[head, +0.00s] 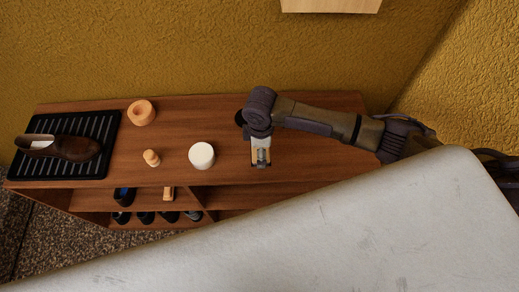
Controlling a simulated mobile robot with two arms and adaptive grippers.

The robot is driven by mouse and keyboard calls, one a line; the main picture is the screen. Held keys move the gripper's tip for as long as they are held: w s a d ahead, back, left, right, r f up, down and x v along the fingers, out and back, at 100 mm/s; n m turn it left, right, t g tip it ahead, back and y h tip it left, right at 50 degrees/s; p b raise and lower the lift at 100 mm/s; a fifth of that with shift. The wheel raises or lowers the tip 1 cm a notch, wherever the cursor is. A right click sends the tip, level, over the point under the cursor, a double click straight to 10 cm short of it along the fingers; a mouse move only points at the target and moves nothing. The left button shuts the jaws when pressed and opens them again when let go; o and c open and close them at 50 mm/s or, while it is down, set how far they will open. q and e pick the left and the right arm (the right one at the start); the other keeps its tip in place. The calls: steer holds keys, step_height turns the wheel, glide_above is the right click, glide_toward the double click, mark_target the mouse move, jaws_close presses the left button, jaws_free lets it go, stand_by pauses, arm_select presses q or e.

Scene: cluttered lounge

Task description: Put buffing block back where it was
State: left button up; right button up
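My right arm comes in from the right over the wooden cabinet top (225,120). My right gripper (261,158) points down at the middle of the top, right of a white round pot (201,155). A pale, blocky shape shows around the fingers, partly covered by the gripper. I cannot tell whether it is the buffing block, or whether the fingers are shut on it or touch the top. No other thing is clearly the buffing block. My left gripper is not in view.
A black ridged tray (108,132) holds a brown shoe (75,149) at the left. An orange ring-shaped piece (141,112) and a small orange peg (151,158) stand between tray and pot. Shoes (145,217) fill a lower shelf. The top right of the gripper looks partly clear.

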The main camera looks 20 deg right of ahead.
steer(key=shift+w+f, duration=0.45)
steer(key=shift+w, duration=0.35)
steer(key=shift+f, duration=0.3)
step_height(320, 180, down, 4)
steer(key=shift+r+p, duration=0.25)
steer(key=shift+p, duration=0.2)
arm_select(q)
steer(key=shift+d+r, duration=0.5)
arm_select(e)
steer(key=o, duration=0.7)
steer(key=shift+f, duration=0.1)
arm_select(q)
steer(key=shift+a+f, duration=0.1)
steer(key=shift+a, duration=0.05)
